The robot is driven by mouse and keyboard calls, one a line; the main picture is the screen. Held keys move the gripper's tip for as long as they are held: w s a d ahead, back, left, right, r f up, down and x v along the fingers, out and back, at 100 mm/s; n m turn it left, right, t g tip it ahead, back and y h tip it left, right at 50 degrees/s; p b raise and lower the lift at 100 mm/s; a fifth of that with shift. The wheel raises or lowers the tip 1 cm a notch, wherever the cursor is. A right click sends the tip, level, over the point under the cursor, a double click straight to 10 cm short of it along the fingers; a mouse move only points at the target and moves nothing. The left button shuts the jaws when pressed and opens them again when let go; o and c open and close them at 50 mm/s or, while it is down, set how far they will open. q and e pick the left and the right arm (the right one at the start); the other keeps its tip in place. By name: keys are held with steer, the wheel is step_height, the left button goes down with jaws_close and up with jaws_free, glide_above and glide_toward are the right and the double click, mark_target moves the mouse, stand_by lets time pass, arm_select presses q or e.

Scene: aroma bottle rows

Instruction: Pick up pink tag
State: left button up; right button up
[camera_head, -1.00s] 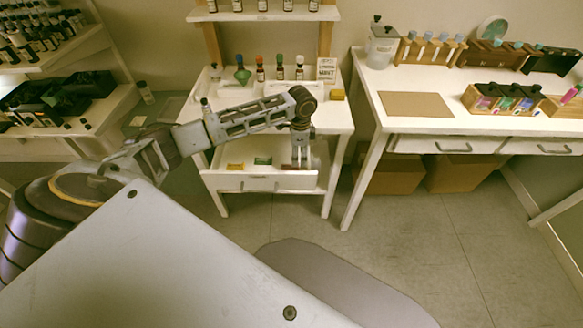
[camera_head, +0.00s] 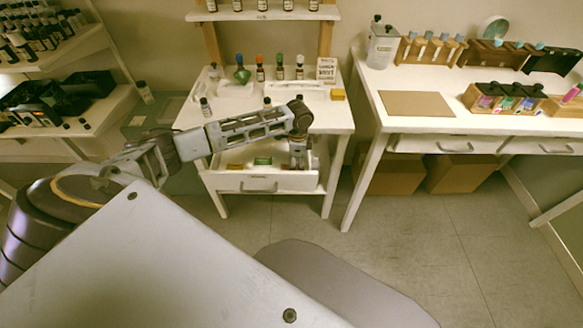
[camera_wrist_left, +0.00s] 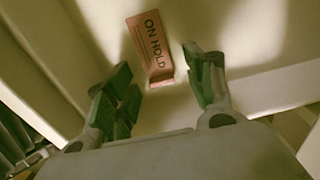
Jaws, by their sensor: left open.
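The pink tag (camera_wrist_left: 156,47), printed "ON HOLD", lies in the open drawer (camera_head: 224,184) of the middle white table. In the left wrist view it sits ahead of my left gripper (camera_wrist_left: 157,86), between the lines of its two green-padded fingers, and neither finger clearly touches it. My left gripper (camera_head: 298,161) is open and reaches down into the right part of the drawer in the head view. There the gripper hides most or all of the pink tag. My right gripper is not in view.
A yellow tag (camera_head: 235,165) and a green tag (camera_head: 263,161) lie to the left in the same drawer. Several bottles and a sign (camera_head: 326,71) stand on the tabletop above. A second desk (camera_head: 480,120) stands on the right; the floor in front is clear.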

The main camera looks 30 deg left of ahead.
mark_target(297, 167)
arm_select(q)
steer(key=shift+c, duration=1)
steer(key=c, duration=0.7)
steer(key=shift+o, duration=0.2)
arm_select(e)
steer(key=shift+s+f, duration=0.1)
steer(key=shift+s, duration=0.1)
arm_select(q)
steer(key=shift+r, duration=0.1)
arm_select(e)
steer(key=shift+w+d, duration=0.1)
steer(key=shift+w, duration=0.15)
arm_select(q)
steer(key=shift+r, duration=0.5)
step_height(297, 167, up, 9)
steer(key=p, duration=0.1)
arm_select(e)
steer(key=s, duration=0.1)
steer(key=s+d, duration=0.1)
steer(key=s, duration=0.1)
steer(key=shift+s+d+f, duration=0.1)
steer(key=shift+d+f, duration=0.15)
arm_select(q)
steer(key=shift+f, duration=0.1)
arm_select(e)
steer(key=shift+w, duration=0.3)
